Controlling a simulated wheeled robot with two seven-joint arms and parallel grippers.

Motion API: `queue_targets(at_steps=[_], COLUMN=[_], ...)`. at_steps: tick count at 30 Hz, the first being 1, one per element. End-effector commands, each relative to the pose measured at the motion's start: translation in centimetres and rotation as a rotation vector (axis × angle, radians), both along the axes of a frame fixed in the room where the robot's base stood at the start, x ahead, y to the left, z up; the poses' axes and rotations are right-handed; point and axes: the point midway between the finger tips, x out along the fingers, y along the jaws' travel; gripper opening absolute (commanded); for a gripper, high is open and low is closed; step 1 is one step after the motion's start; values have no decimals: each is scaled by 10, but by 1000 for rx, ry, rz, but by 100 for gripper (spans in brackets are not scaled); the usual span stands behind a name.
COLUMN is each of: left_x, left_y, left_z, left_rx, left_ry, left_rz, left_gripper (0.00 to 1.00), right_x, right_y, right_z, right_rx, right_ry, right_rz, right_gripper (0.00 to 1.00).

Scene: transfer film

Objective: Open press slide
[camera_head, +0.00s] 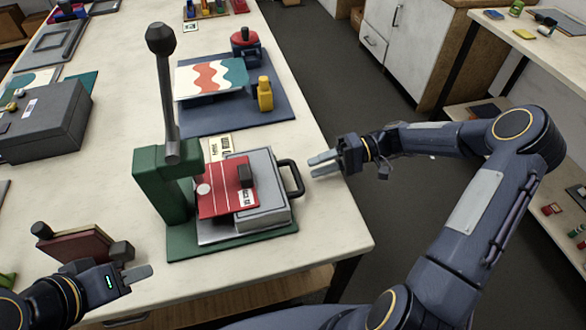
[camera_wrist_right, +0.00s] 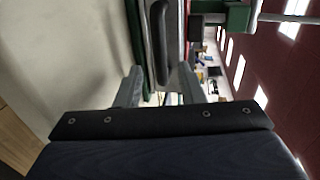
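The green press (camera_head: 165,185) stands on the table with its long grey lever (camera_head: 167,95) upright. Its grey slide (camera_head: 262,205) lies on the green base, with a red-and-white card (camera_head: 222,190) over part of it. The slide's black handle (camera_head: 293,177) sticks out to the right. My right gripper (camera_head: 323,164) is open and empty, just right of the handle, fingers pointing at it. In the right wrist view the handle (camera_wrist_right: 158,40) lies ahead, between the lines of the two fingers. My left gripper (camera_head: 130,278) is at lower left, its finger gap unclear.
A dark red block with black knobs (camera_head: 75,245) is beside my left gripper. Behind the press is a blue board (camera_head: 255,115) with a wavy-patterned sheet and a yellow bottle (camera_head: 265,93). A grey case (camera_head: 45,120) stands at left. Open floor lies right of the table.

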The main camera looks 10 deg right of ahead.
Motion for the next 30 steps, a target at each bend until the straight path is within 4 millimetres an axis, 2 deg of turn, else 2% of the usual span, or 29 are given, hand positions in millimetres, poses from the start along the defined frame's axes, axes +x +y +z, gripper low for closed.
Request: queue_targets(at_steps=[3,10,15,22,30], left_x=[0,0,0,0,0], left_y=[0,0,0,0,0], left_z=[8,17,18,18,18], left_rx=[0,0,0,0,0], left_ry=[0,0,0,0,0], left_rz=[0,0,0,0,0], left_gripper=[36,36,36,36,36], right_x=[-2,-3,-3,-3,-3], right_y=[22,53,62,63,63], right_z=[-1,-9,-12,-13,-13], right_rx=[2,-1,-2,-3,-3], right_ry=[3,3,3,2,2], right_rz=[5,4,3,2,2], right_gripper=[35,35,35,35,1])
